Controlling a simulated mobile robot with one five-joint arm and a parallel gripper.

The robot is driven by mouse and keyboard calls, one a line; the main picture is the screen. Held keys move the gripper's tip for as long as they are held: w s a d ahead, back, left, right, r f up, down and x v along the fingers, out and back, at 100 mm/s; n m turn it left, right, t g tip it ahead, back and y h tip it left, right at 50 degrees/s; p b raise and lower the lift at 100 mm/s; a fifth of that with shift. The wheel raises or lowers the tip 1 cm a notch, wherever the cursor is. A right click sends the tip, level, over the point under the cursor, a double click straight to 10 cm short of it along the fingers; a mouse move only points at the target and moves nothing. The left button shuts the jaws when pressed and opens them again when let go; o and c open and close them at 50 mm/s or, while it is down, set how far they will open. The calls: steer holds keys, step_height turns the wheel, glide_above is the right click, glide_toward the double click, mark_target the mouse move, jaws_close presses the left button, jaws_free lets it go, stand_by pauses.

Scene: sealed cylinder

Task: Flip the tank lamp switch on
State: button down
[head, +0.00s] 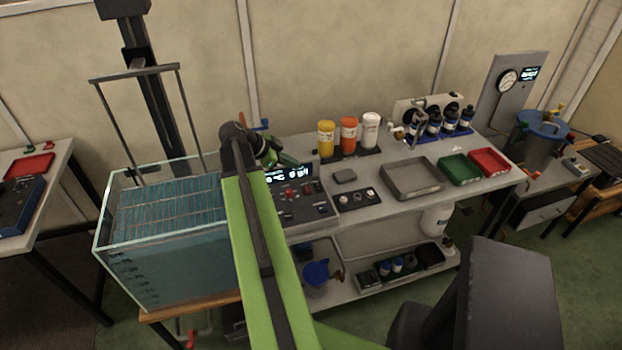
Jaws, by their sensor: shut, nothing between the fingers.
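The glass tank (165,235) stands at the left, filled with blue-tinted water and marked with a scale on its front. A control panel (304,210) with small knobs and switches sits on the bench just right of the tank, with a lit display (290,173) at its back. I cannot tell which of its small controls is the tank lamp switch, nor its position. My green arm crosses in front and hides the panel's left part. My gripper (284,160) is small in view, shut and empty, above the back of the panel near the display.
Yellow, orange and white bottles (348,134) stand behind the panel. A second small panel (357,198), a grey tray (411,180), a green tray (460,168) and a red tray (491,162) lie rightward. A dark frame (150,90) rises above the tank.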

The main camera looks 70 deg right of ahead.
steer(key=b, duration=0.8)
glide_above(318, 183)
steer(key=w+a, duration=0.2)
steer(key=f, duration=0.8)
steer(key=shift+s+a+f, duration=0.15)
steer(key=shift+s, duration=0.1)
steer(key=shift+w+f+b, duration=0.25)
steer(key=shift+f+b, duration=0.85)
steer(key=shift+b, duration=0.1)
steer(key=shift+f+b, duration=0.3)
